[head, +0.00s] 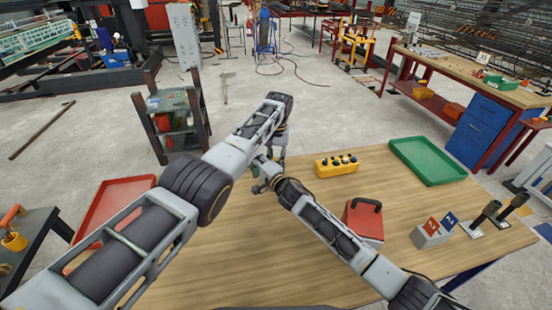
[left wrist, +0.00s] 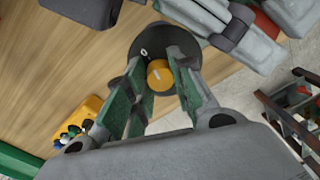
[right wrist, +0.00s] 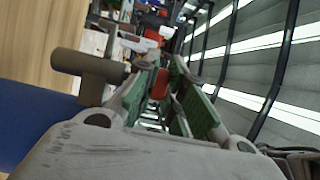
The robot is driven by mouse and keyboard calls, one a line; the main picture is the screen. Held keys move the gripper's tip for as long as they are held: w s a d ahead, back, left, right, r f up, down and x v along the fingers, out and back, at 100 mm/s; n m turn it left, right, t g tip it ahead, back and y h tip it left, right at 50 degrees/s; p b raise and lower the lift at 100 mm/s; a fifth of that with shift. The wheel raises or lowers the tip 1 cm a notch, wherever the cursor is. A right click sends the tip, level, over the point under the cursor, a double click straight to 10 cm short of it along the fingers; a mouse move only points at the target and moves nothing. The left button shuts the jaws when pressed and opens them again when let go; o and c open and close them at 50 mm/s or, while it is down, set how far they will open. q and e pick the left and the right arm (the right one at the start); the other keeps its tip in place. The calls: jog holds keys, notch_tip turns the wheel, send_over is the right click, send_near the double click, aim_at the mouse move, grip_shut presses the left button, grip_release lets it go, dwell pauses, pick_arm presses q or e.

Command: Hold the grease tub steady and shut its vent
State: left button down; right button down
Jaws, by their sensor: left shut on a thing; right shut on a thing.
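The grease tub shows in the left wrist view as a dark round top (left wrist: 146,31) with a yellow vent knob (left wrist: 160,75) bearing a pale line. My left gripper (left wrist: 158,88) reaches down over it, its green-padded fingers shut on the knob. In the head view both arms meet above the table; my left gripper (head: 264,178) largely hides the tub there. My right gripper (right wrist: 157,90) is shut, its arm ending beside the tub. Its grip on the tub is mostly hidden; a small red patch shows between its fingers. Whether the vent is open I cannot tell.
The wooden table (head: 225,265) holds a yellow button box (head: 336,167), a green tray (head: 428,160), a red box with a black handle (head: 363,222) and a red tray (head: 112,205). A brown cylinder (right wrist: 85,66) shows beside my right gripper. The table's front middle is clear.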

aim_at(277, 159)
pick_arm(q)
jog(key=shift+w+r+n, duration=0.1)
jog(key=shift+n, duration=0.9)
jog(key=c, duration=1.2)
grip_release()
jog(key=shift+r, duration=0.15)
jog(key=shift+d+r, duration=0.15)
jog(key=shift+r, duration=2.75)
jog(key=shift+d+r, duration=0.1)
jog(key=shift+r, duration=2.8)
